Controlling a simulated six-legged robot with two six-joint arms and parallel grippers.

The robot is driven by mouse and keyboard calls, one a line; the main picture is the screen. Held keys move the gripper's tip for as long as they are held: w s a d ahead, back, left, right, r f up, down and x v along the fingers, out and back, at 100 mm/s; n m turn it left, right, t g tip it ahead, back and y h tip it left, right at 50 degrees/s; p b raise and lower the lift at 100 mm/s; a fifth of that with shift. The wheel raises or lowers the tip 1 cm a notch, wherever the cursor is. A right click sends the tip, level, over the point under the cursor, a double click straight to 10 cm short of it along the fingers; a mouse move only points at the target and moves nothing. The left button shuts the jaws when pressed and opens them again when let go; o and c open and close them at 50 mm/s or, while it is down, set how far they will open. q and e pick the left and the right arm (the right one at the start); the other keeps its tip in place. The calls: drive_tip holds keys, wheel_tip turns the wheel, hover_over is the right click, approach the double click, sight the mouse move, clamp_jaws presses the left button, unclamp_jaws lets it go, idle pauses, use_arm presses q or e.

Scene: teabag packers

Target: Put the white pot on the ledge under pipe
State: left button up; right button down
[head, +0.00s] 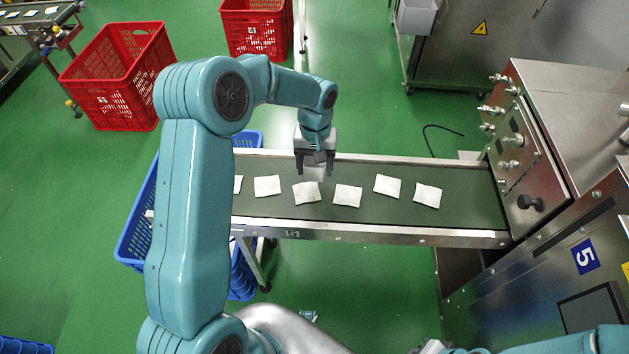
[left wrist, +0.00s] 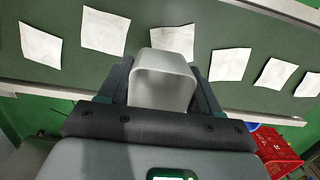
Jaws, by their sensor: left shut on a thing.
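The white pot (left wrist: 163,82) is a squarish, open-mouthed light vessel between the two dark fingers in the left wrist view. My left gripper (head: 314,170) is shut on it and holds it over the green conveyor belt (head: 470,207), above the row of teabags. In the head view the pot (head: 315,174) shows only as a small pale patch between the fingers. My right gripper does not show; only a bit of my right arm shows at the bottom right. I cannot make out a ledge under a pipe in either view.
Several white teabags (head: 348,195) lie on the belt. A steel machine (head: 530,150) with knobs stands at the belt's right end. A blue crate (head: 137,220) is at its left end. Red crates (head: 118,75) stand behind on open green floor.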

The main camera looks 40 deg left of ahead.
sight(315, 191)
use_arm(q)
wheel_tip(315, 191, down, 7)
drive_tip(key=shift+a+r, duration=0.1)
idle(0.3)
drive_tip(key=o, duration=1)
drive_tip(key=shift+o, duration=0.2)
